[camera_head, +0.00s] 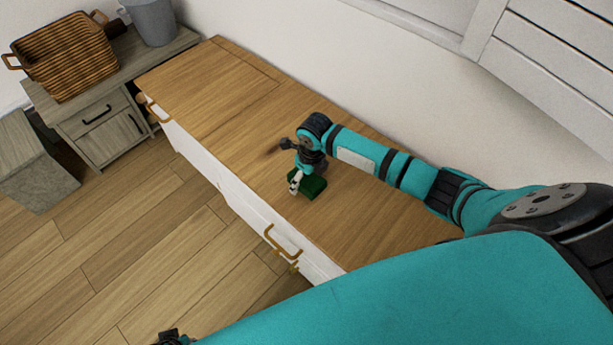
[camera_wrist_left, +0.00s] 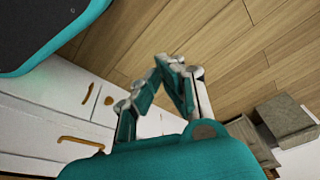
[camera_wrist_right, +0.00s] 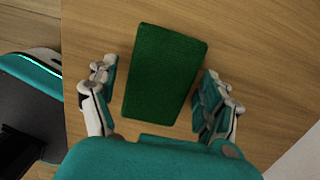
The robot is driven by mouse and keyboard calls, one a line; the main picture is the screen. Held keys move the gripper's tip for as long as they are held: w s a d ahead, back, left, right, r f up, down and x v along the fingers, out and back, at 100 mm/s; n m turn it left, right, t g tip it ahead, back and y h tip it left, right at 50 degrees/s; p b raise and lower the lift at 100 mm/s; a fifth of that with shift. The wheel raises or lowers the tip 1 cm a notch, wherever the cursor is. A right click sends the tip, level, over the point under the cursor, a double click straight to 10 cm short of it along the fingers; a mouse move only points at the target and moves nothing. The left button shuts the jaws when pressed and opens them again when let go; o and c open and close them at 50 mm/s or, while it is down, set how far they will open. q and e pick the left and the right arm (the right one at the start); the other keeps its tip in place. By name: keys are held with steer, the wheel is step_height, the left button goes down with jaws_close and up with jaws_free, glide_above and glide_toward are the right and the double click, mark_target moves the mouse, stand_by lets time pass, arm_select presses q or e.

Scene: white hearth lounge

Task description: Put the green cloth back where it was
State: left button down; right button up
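The green cloth (camera_head: 314,187) lies as a folded dark green block on the wooden top of the white cabinet (camera_head: 250,110), near its front edge. In the right wrist view the cloth (camera_wrist_right: 165,73) lies between the fingers of my right gripper (camera_wrist_right: 158,100). A gap shows on each side, so the gripper is open around or above it. In the head view my right gripper (camera_head: 297,178) partly covers the cloth. My left gripper (camera_wrist_left: 160,85) is off the cabinet, over the floor side. Its fingertips are close together with nothing visible between them.
A wicker basket (camera_head: 68,55) and a grey bucket (camera_head: 152,20) stand on a grey side cabinet (camera_head: 100,118) at the far left. A grey stool (camera_head: 35,165) is beside it. The wooden top around the cloth is largely clear. Brass handles (camera_head: 283,243) stick out from the cabinet front.

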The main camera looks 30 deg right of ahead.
mark_target(310, 181)
steer(key=shift+o, duration=0.2)
steer(key=shift+r, duration=0.1)
steer(key=shift+r, duration=0.3)
arm_select(q)
steer(key=s+f+p, duration=0.3)
steer(key=s+f, duration=0.1)
steer(key=f, duration=0.5)
steer(key=shift+s+a+g, duration=0.25)
steer(key=shift+a+g, duration=0.05)
steer(key=shift+g, duration=0.1)
arm_select(e)
step_height(310, 181, up, 11)
steer(key=s, duration=0.1)
steer(key=shift+s+d+r, duration=0.15)
steer(key=shift+s+d, duration=0.05)
steer(key=shift+d, duration=0.05)
